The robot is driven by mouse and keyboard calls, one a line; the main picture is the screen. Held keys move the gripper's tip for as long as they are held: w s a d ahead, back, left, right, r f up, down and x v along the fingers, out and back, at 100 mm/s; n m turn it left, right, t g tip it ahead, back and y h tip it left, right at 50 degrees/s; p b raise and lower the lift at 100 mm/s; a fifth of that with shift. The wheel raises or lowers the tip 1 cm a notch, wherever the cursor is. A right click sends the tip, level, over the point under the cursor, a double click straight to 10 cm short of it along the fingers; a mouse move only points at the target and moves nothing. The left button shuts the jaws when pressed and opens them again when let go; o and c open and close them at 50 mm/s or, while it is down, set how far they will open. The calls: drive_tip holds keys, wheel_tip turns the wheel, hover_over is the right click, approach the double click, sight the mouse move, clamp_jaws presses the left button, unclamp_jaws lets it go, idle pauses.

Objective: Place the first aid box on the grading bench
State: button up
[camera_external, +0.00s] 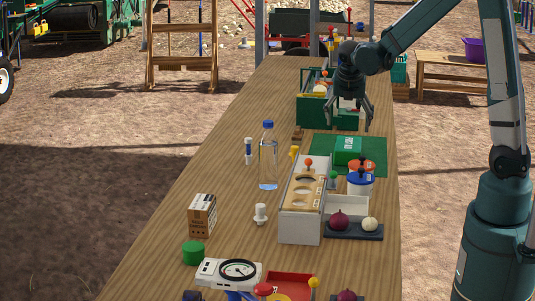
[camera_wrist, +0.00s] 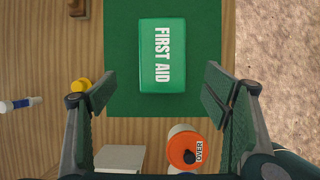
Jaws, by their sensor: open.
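The first aid box (camera_external: 347,151) is a small green box with a white label. It lies flat on a dark green mat (camera_external: 376,142) on the long wooden bench (camera_external: 232,127). In the wrist view the box (camera_wrist: 162,55) shows "FIRST AID" lettering, and the mat (camera_wrist: 119,98) reaches past it on its sides. My gripper (camera_external: 352,124) is open and empty, fingers pointing down, above the bench near the box. In the wrist view its fingers (camera_wrist: 160,90) are spread wide, with the box ahead between them and nothing in their grasp.
An orange-lidded pot (camera_wrist: 186,150) stands close to the mat. A white tray with a wooden sizing board (camera_external: 305,195) stands in front. A green crate (camera_external: 314,112) is behind. A water bottle (camera_external: 268,158) stands left. The bench's left side has free room.

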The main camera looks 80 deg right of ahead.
drive_tip(key=a+r+m+t+y, duration=0.15)
drive_tip(key=a+r+m, duration=0.3)
drive_tip(key=a, duration=0.85)
drive_tip(key=a+r+m+t, duration=0.2)
drive_tip(key=a+r+m, duration=0.3)
drive_tip(key=a, duration=0.7)
drive_tip(key=s+a+r+m+t+y, duration=0.1)
drive_tip(key=s+a+m, duration=0.3)
drive_tip(key=a, duration=0.6)
drive_tip(key=s+a+r+m+t+y, duration=0.2)
drive_tip(key=s+a+m, duration=0.2)
drive_tip(key=a, duration=0.7)
drive_tip(key=shift+s+a+r, duration=0.2)
drive_tip(key=shift+s+r, duration=0.05)
drive_tip(key=shift+s, duration=1)
